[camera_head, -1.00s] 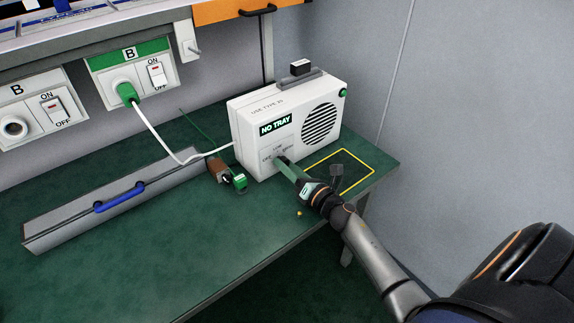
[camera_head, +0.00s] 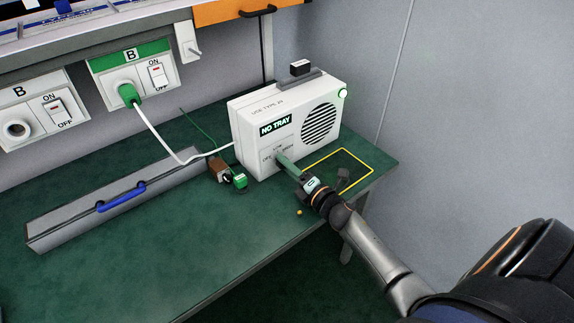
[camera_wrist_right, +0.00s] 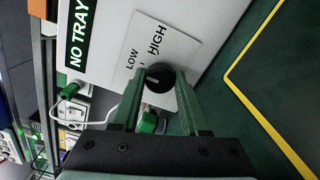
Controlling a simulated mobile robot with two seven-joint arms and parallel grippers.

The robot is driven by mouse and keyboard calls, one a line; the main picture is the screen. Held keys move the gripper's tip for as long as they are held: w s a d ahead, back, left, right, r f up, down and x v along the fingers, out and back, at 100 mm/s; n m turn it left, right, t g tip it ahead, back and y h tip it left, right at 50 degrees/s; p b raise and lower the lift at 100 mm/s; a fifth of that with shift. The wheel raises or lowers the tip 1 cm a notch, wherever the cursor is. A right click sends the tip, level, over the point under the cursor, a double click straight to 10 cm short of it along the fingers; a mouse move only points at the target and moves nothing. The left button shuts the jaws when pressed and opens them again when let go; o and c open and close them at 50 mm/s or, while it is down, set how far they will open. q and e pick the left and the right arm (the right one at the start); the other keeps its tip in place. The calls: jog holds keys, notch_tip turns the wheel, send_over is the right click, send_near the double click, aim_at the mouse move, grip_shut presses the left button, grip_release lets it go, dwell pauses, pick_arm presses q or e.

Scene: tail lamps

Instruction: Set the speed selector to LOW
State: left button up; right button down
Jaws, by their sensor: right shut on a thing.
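The speed selector is a round black knob (camera_wrist_right: 160,88) on a white label plate (camera_wrist_right: 170,50) marked LOW and HIGH, on the front of the white machine (camera_head: 262,112). My right gripper (camera_head: 281,158) reaches the knob from the front right. In the right wrist view its green fingers (camera_wrist_right: 158,80) close on either side of the knob. The knob's white mark points left and slightly up, near the LOW side; its exact setting is hard to tell. A third label is hidden behind a finger. My left gripper is out of view.
The machine shows a NO TRAY sign (camera_head: 275,127) and a bright green-white lamp (camera_head: 343,93). A yellow outline (camera_head: 340,150) marks the bench (camera_head: 190,240) beside it. A grey box with a blue handle (camera_head: 121,196) and a green-and-brown connector (camera_head: 238,181) lie to the left.

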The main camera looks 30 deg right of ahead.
dwell(0.4)
jog(key=shift+c, duration=2.1)
grip_release()
jog(key=shift+s, duration=0.1)
jog(key=s, duration=0.8)
jog(key=s+d, duration=0.1)
jog(key=s, duration=0.3)
jog(key=shift+s, duration=0.15)
